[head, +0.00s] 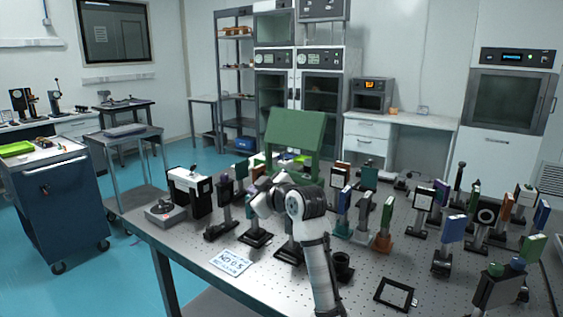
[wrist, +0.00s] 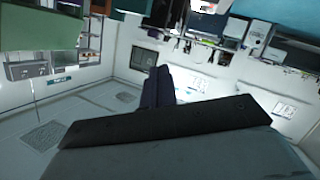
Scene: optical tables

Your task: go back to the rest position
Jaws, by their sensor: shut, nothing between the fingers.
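My gripper (wrist: 160,72) shows in the wrist view as dark fingers closed together beyond a black bar, with nothing between them. In the head view my arm rises from the front edge of the perforated optical table (head: 205,262) and bends over at the middle, among the mounts. The fingers cannot be made out there; the arm hides them. The wrist view looks across the room upside down, with pale ceiling or wall panels filling much of it.
Several post-mounted optics crowd the table's right side. A green panel (head: 295,130) stands behind my arm. A white-and-black device (head: 188,190), a label card (head: 231,262) and an empty black frame (head: 395,294) are on the table.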

